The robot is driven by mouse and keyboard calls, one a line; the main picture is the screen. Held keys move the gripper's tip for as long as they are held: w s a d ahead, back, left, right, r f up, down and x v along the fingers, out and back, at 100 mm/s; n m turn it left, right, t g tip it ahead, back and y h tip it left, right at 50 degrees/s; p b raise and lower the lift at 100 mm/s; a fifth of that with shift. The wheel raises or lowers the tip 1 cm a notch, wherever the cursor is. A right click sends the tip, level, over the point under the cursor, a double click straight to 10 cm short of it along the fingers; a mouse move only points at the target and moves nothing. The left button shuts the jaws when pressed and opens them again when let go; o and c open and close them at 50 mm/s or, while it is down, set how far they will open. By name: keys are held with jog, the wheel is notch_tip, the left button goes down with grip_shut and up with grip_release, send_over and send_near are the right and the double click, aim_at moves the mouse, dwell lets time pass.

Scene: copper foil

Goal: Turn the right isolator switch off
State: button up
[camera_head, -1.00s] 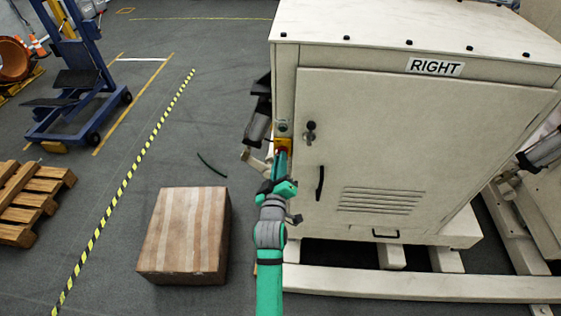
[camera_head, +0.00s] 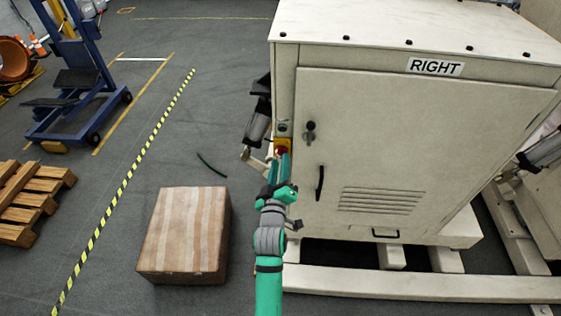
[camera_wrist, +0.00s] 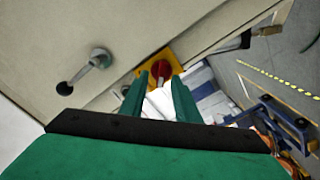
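The right isolator switch is a red knob (camera_wrist: 161,69) on a yellow plate (camera_wrist: 172,64), on the narrow post left of the door of the cabinet labelled RIGHT (camera_head: 435,67). In the head view the yellow plate (camera_head: 283,143) shows just above my fingertips, with the knob partly hidden. My gripper (camera_head: 279,158) is at the switch. In the wrist view my gripper (camera_wrist: 161,76) is open, with the knob seen in the gap between its two fingertips. The fingers look apart from the knob, but contact at the tips is unclear.
A door lock handle (camera_head: 310,132) and a black door pull (camera_head: 320,183) are right of the switch. A dark grey device (camera_head: 258,122) sticks out at the cabinet's left side. A cardboard box (camera_head: 185,232) stands on the floor to the left.

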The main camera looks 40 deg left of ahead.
jog(key=v, duration=0.9)
jog(key=shift+s+d, duration=0.1)
jog(key=shift+s, duration=0.05)
jog(key=s+d+f+m+h, duration=0.2)
jog(key=s+d+f+m, duration=0.15)
jog(key=s+d, duration=0.35)
jog(key=s+d+f+m+h, duration=0.2)
jog(key=s+d+f+m, duration=0.15)
jog(key=d, duration=0.55)
jog(key=s+d+f+m+h, duration=0.2)
jog(key=s+d+m, duration=0.2)
jog(key=s+d, duration=0.3)
jog(key=s+d+r+m+h, duration=0.2)
jog(key=s+d+m+h, duration=0.1)
jog(key=s+d, duration=0.5)
jog(key=shift+s+m, duration=0.7)
jog(key=shift+s, duration=0.1)
jog(key=shift+c, duration=0.6)
